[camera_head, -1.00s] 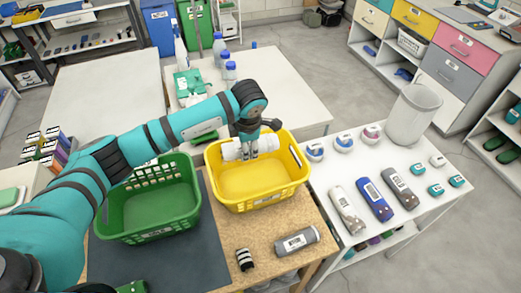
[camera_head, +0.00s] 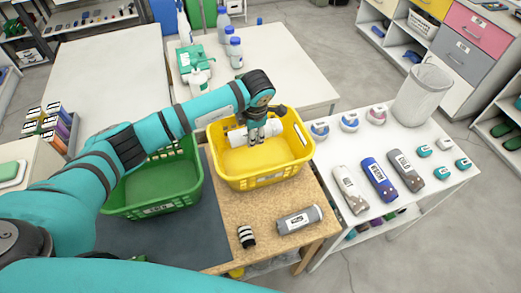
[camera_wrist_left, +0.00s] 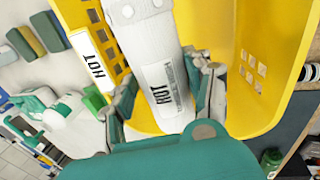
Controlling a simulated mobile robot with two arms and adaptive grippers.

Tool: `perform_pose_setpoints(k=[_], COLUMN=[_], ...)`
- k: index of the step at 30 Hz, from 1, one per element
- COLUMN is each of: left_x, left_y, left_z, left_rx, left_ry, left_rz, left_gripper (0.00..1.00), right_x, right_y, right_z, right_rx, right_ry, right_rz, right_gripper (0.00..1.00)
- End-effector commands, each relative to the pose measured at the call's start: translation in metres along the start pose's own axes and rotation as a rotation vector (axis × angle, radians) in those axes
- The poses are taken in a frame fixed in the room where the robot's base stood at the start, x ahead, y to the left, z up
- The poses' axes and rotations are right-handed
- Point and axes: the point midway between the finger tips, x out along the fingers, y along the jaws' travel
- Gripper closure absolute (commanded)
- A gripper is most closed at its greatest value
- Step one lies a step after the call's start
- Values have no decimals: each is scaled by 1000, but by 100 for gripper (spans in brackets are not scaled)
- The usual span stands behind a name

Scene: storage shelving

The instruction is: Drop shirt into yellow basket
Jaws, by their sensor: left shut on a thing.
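The shirt is a white roll (camera_head: 237,136) with a label. It lies across the back part of the yellow basket (camera_head: 262,181), at about rim level or lower. My left gripper (camera_head: 257,139) reaches in over the basket from above and is shut on the roll. In the left wrist view the white roll (camera_wrist_left: 150,48) sits between both fingers, with yellow basket walls (camera_wrist_left: 270,90) around it. I cannot tell whether the roll touches the basket floor. My right gripper is out of view.
A green basket (camera_head: 150,210) stands left of the yellow one. A grey roll (camera_head: 299,219) and a small striped roll (camera_head: 246,237) lie in front. The white table (camera_head: 400,215) at right holds several rolls, small items and a bin (camera_head: 420,95).

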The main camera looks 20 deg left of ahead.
Motion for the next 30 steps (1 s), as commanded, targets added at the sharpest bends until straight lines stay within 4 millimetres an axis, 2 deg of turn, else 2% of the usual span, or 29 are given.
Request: perform_pose_setpoints(k=[2, 3, 9, 17, 20, 23, 30], left_x=[-1, -1, -1, -1, -8, -22, -74], left_y=[0, 0, 0, 0, 1, 1, 1], left_z=[0, 0, 0, 0, 1, 1, 1], left_rx=[0, 0, 0, 1, 1, 2, 2], left_ry=[-1, -1, -1, 0, -3, -4, -4], left_rz=[1, 1, 1, 0, 2, 2, 3], left_gripper=[85, 44, 21, 21, 21, 21, 21], right_x=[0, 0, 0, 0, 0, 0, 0], right_y=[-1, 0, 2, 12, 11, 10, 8], right_z=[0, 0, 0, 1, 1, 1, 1], right_rx=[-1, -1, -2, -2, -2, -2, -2], right_ry=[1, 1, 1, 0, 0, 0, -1], right_rz=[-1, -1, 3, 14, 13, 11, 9], right_gripper=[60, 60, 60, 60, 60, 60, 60])
